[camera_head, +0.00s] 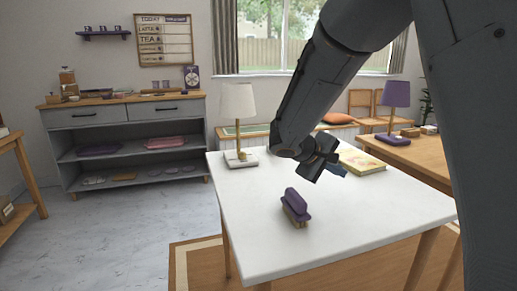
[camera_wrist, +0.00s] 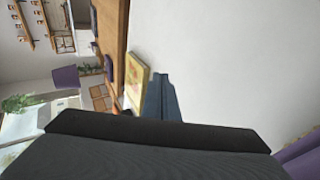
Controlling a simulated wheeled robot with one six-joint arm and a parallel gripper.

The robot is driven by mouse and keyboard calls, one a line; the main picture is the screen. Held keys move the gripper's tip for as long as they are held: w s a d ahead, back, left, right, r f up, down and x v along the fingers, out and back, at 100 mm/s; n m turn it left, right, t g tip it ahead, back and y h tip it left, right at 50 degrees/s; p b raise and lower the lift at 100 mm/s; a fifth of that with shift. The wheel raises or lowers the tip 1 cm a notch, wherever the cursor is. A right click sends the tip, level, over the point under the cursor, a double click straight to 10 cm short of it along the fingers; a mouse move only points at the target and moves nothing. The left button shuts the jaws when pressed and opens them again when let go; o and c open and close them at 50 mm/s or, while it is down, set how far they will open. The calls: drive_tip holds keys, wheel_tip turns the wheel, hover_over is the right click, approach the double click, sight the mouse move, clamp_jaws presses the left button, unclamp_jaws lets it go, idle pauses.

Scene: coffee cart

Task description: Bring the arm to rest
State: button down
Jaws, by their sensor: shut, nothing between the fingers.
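My arm reaches in from the upper right in the head view. My gripper (camera_head: 337,170) hangs over the white table (camera_head: 244,239), apart from the things on it as far as I can tell. Its blue-grey fingers are closed together with nothing between them. In the wrist view the fingers of my gripper (camera_wrist: 160,98) show near the middle, with the white tabletop (camera_wrist: 230,60) behind them.
A purple-handled brush (camera_head: 296,206) stands on the table near its front. A lamp with a white shade (camera_head: 238,101) stands at the back left, and a yellow book (camera_head: 362,160) lies behind the gripper. A wooden table (camera_head: 425,155) stands at the right.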

drive_tip(key=s+a+f+g+y, duration=0.1)
drive_tip(key=s, duration=0.5)
drive_tip(key=s+a+f+m+g+y, duration=0.1)
drive_tip(key=s+a+g+y, duration=0.1)
drive_tip(key=s, duration=0.5)
drive_tip(key=s+a+f+g+y, duration=0.1)
drive_tip(key=s, duration=0.6)
drive_tip(key=shift+a+m, duration=0.15)
drive_tip(key=shift+m, duration=0.25)
drive_tip(key=s+a+f+m+g+y, duration=0.15)
drive_tip(key=s+a+y, duration=0.6)
drive_tip(key=s, duration=0.75)
drive_tip(key=d+r+m+h+p, duration=0.2)
drive_tip(key=d+r+p, duration=0.5)
drive_tip(key=p, duration=1)
wheel_tip(320, 180, up, 3)
drive_tip(key=shift+w+d+f+p, duration=0.15)
drive_tip(key=shift+d+p, duration=0.1)
drive_tip(key=shift+p, duration=0.15)
